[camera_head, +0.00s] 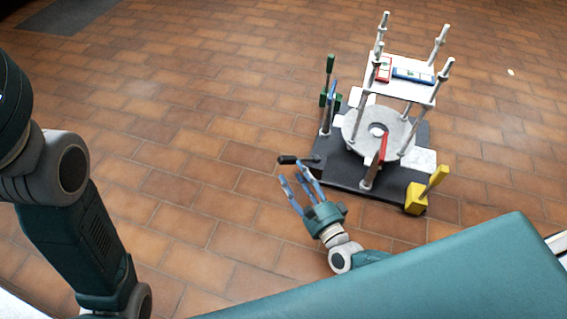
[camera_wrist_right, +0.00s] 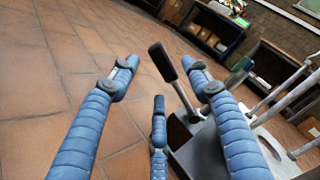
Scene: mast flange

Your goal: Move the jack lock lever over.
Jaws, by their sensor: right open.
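A lever with a black grip (camera_head: 289,160) sticks out from the left side of a dark base plate (camera_head: 345,183). In the right wrist view the black grip (camera_wrist_right: 162,62) stands tilted on a grey block, and its shaft runs down beside the right-hand finger. No label shows which lever is the jack lock lever. My right gripper (camera_head: 294,175) is open and empty, its blue fingers spread just in front of the black grip. I see no contact, though the depth is hard to judge. My left arm shows at the left, its gripper out of view.
Shelves (camera_wrist_right: 213,28) stand far back. The tiled floor around is clear.

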